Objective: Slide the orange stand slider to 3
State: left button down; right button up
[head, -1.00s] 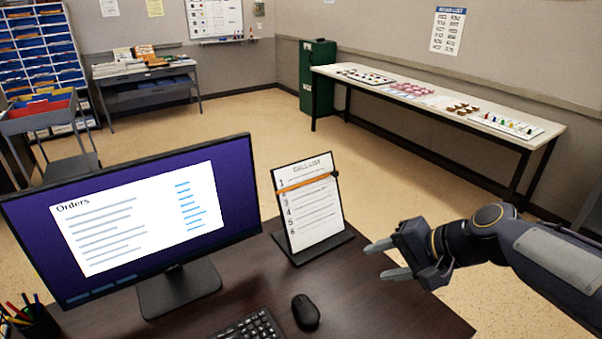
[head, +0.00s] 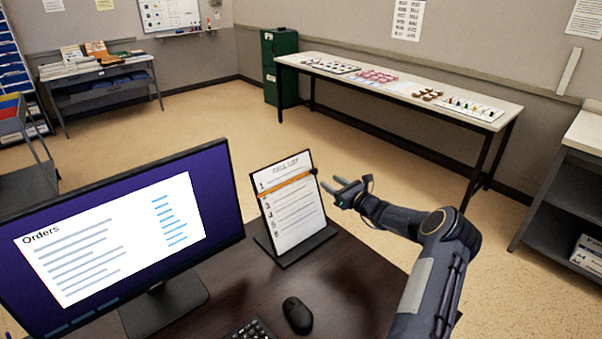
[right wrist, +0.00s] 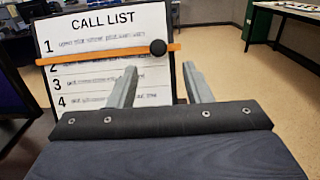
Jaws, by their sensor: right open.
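The call list stand (head: 292,218) is a tilted white board with a dark frame and base on the desk, with numbered lines. Its orange slider (head: 287,188) crosses the board between lines 1 and 2, as the right wrist view also shows (right wrist: 100,55). A round black knob (right wrist: 158,47) sits near the slider's right end. My right gripper (head: 338,187) is open and empty, just right of the stand. In the right wrist view its two fingers (right wrist: 159,70) point at the board, either side of the knob's column and lower than it. My left gripper is not in view.
A monitor (head: 120,235) stands left of the stand. A mouse (head: 297,315) and keyboard (head: 250,330) lie in front on the desk (head: 345,290). A long table (head: 400,85) with small items is at the back, beyond open floor.

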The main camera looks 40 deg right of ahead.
aim_at(316, 173)
jog(key=w, duration=0.2)
jog(key=w+p, duration=0.1)
jog(key=w, duration=0.4)
jog(key=shift+w+a+p, duration=0.25)
jog(key=shift+a+p, duration=0.1)
jog(key=shift+a, duration=0.05)
jog(key=shift+c, duration=0.5)
grip_shut()
